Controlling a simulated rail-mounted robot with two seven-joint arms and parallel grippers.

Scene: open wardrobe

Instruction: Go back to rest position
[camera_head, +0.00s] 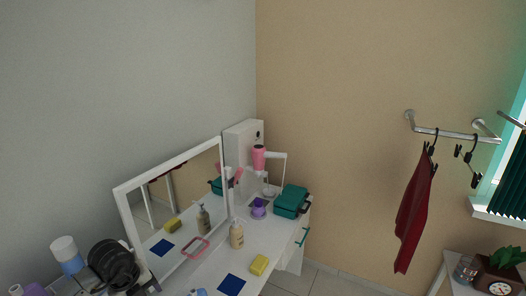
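Neither of my grippers can be made out in the head view. A white dressing table (205,277) stands at the lower middle with a white-framed mirror (119,201) along its left side. On the table are a yellow sponge (259,265), a dark blue square (232,285), a beige pump bottle (236,235), a purple item (258,208) and a teal case (291,201). A pink hair dryer (259,158) is held upright at the back. A dark rounded object (112,264) at the lower left is unclear.
A metal wall rail (455,135) at right holds black clip hangers and a hanging red cloth (414,213). A small table (452,265) with a glass jar (465,268) and a plant box (499,276) stands at lower right. Floor shows between the tables.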

